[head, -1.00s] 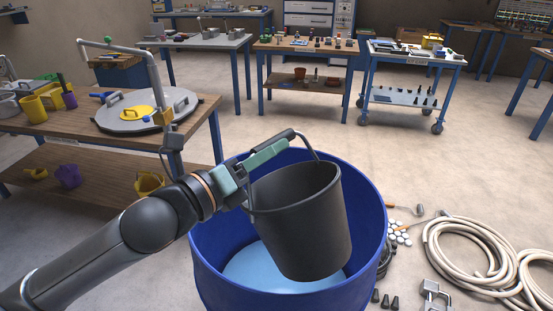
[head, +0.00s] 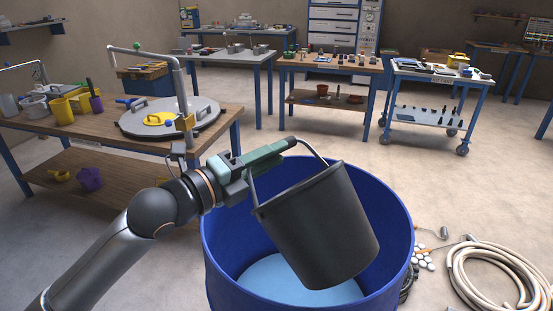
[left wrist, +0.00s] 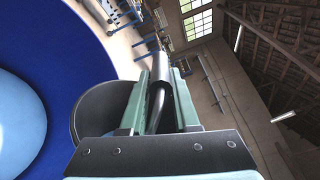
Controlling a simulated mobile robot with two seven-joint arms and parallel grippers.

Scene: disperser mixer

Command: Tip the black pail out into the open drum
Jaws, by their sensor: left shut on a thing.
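The black pail (head: 318,230) hangs over the mouth of the blue open drum (head: 228,262) in the head view. It is tilted, its base towards the lower right and its rim towards the upper left. Its inside is hidden. Light blue shows at the bottom of the drum. My left gripper (head: 268,154) is shut on the pail's handle grip, above the rim. In the left wrist view the fingers (left wrist: 160,95) clasp the dark grip, with the pail (left wrist: 98,108) beside them and the drum (left wrist: 75,50) at left. My right gripper is not in view.
A wooden bench (head: 222,112) at left carries a grey round lid (head: 190,112), a bent metal pipe and several yellow and purple containers. Coiled hose (head: 490,275) and small parts lie on the floor right of the drum. Floor behind the drum is clear.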

